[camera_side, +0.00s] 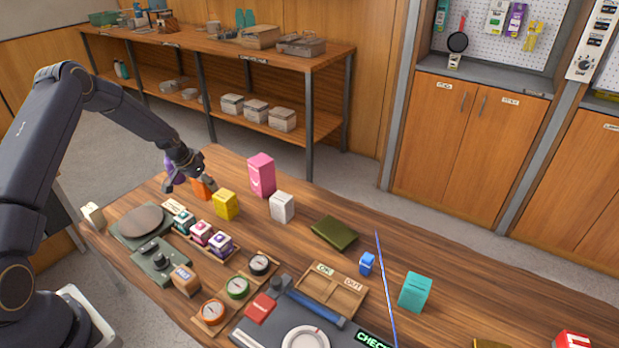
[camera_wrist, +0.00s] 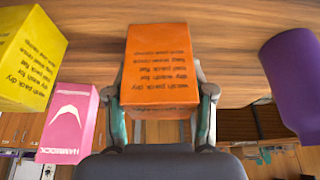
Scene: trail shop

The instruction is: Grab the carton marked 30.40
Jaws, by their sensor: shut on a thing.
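My gripper (camera_side: 187,180) is at the far left part of the table. In the wrist view its two fingers (camera_wrist: 161,103) are shut on the sides of an orange carton (camera_wrist: 158,62). The orange carton also shows in the side view (camera_side: 202,189), partly hidden by my gripper. Its print appears upside down in the wrist view, and I cannot read 30.40 on any carton. I cannot tell whether it touches the table. A yellow carton (camera_side: 226,204) stands close to its right, with a pink carton (camera_side: 261,174) and a white carton (camera_side: 282,207) farther right.
A purple rounded thing (camera_wrist: 292,82) is close beside the held carton. Small boxes in a tray (camera_side: 201,232), a scale-like green device (camera_side: 141,225) and a wooden tray with compasses (camera_side: 237,288) lie nearer.

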